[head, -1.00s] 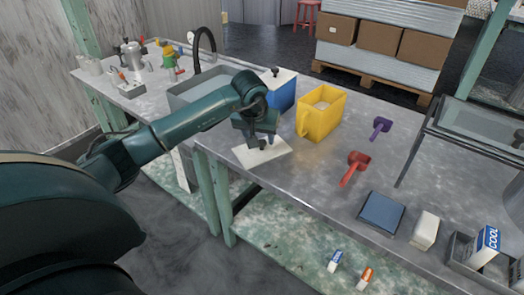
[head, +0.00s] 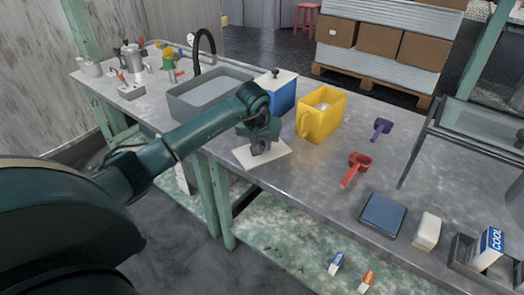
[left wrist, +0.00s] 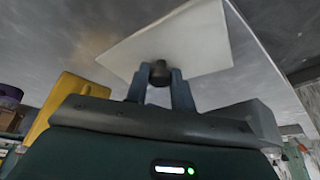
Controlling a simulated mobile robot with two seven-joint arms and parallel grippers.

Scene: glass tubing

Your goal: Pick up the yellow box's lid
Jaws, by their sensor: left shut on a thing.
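The yellow box (head: 318,122) stands open on the metal table, with something pale inside. Its flat white lid (head: 278,150) lies in front of it near the table's front edge; I cannot tell any gap under it. My left gripper (head: 262,150) points down at the lid's middle. In the left wrist view its fingers (left wrist: 160,88) are shut on the lid's dark round knob (left wrist: 160,69), and the white plate of the lid (left wrist: 200,48) spreads beyond them. My right gripper is not in view.
A blue box (head: 283,97) with a white lid stands behind, beside a grey sink (head: 205,92) with a black tap. Red (head: 355,168) and purple (head: 381,127) scoops and a blue scale (head: 382,213) lie to the right. The table between them is clear.

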